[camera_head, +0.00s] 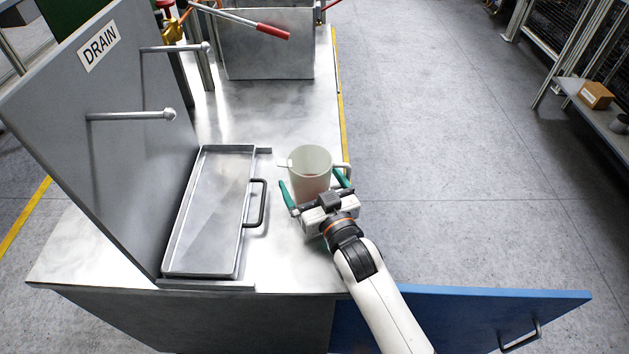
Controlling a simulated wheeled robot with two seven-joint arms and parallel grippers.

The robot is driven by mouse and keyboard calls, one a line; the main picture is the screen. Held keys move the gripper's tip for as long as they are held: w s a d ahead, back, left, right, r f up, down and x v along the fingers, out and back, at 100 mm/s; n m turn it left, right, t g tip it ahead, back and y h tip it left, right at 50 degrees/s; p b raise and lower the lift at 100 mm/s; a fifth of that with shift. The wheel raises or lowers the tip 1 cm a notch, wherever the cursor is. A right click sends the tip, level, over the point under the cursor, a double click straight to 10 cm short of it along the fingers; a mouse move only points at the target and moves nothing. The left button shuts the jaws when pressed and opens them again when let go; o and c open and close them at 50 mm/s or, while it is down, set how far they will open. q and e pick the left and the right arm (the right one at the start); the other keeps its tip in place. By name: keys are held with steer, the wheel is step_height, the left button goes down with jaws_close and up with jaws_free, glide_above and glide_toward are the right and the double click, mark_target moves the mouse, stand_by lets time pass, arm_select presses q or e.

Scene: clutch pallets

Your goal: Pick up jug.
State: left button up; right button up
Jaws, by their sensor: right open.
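A pale translucent jug (310,174) stands upright on the metal bench top, near its right edge. It has a spout at its left and a handle (345,170) at its right. Something reddish shows in its lower part. My right gripper (315,187) is at the near side of the jug, with its green fingers apart. One finger is left of the jug and the other is by the handle side. I cannot tell whether the fingers touch it. My left gripper is not in view.
A shallow metal tray (170,240) with a black handle lies left of the jug. An upright panel marked DRAIN (75,150) with two pegs stands at the left. A metal box (265,55) and a red-handled lever (272,32) are behind. A blue door (470,305) juts out at the front right.

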steer(key=shift+w+a, duration=0.2)
steer(key=shift+w, duration=0.3)
steer(key=shift+s, duration=0.1)
steer(key=shift+c, duration=0.2)
steer(key=c, duration=1.1)
steer(key=shift+c, duration=0.2)
steer(key=shift+r, duration=0.1)
